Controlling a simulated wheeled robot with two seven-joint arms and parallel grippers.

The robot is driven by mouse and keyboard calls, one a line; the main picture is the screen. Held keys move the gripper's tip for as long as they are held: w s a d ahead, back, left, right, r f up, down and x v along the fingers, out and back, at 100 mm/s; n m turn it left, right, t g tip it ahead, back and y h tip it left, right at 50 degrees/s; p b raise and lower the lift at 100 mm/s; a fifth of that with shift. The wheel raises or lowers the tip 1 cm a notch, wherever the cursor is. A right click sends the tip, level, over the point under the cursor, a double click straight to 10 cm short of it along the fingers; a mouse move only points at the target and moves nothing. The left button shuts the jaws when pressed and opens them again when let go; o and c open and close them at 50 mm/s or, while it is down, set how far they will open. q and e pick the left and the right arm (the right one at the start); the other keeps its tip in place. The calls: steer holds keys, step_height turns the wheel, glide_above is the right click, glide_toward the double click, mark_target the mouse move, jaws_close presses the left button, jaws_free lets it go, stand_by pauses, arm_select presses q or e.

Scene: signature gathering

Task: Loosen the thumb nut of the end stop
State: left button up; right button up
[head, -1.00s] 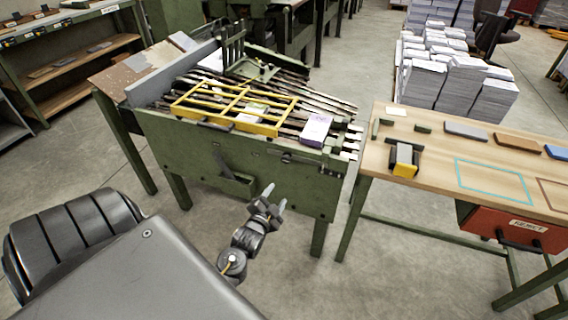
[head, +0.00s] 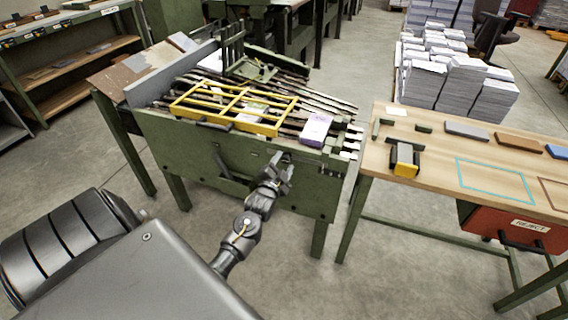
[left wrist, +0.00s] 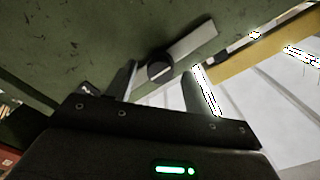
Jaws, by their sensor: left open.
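In the left wrist view a round black knob (left wrist: 159,67), seemingly the thumb nut, sits on the green machine front beside a flat grey bar (left wrist: 192,43), perhaps part of the end stop. My left gripper (left wrist: 162,74) is open, with one finger on each side of the knob's place in the picture. Whether the fingers touch it I cannot tell. In the head view my left gripper (head: 282,162) is at the upper front of the green gathering machine (head: 210,155) and hides the knob there. My right gripper is not in view.
A yellow guard frame (head: 270,130) and a purple-white packet (head: 316,128) lie on top of the machine. A wooden table (head: 435,175) stands to the right, with a red drawer (head: 515,228) below. Bare floor lies in front of the machine.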

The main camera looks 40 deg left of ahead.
arm_select(q)
steer(key=shift+w+a, duration=0.2)
steer(key=shift+w, duration=0.25)
steer(key=c, duration=1)
